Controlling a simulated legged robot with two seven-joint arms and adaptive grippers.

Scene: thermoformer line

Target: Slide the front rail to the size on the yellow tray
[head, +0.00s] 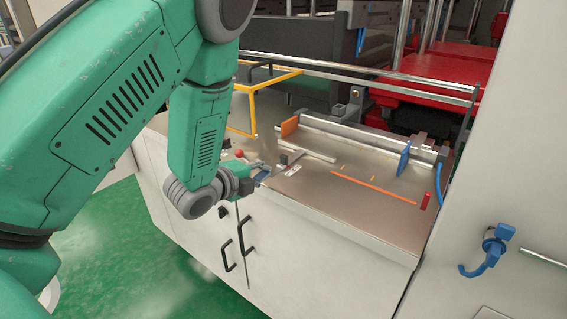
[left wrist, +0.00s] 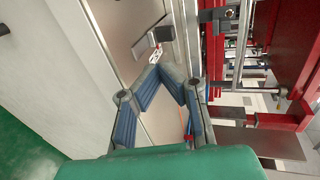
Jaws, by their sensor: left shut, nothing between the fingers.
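My left gripper (head: 264,174) is shut and empty over the front edge of the brown worktop. In the left wrist view its blue-padded fingers (left wrist: 162,68) meet at the tips, just short of a small white label (left wrist: 154,53). The label (head: 293,170) lies beside a dark block (head: 284,158) and a short grey bar (head: 306,150). A long silver rail (head: 350,133) runs along the back of the worktop between an orange plate (head: 289,128) and a blue plate (head: 404,158). I cannot tell which one is the front rail. A yellow frame (head: 253,108) stands behind; no size is readable.
The brown worktop (head: 345,205) is mostly clear at the front right, with an orange strip (head: 375,190) and a red post (head: 426,201) on it. A red knob (head: 239,153) is near my gripper. Black door handles (head: 246,236) are below. Red machinery (head: 440,75) is behind.

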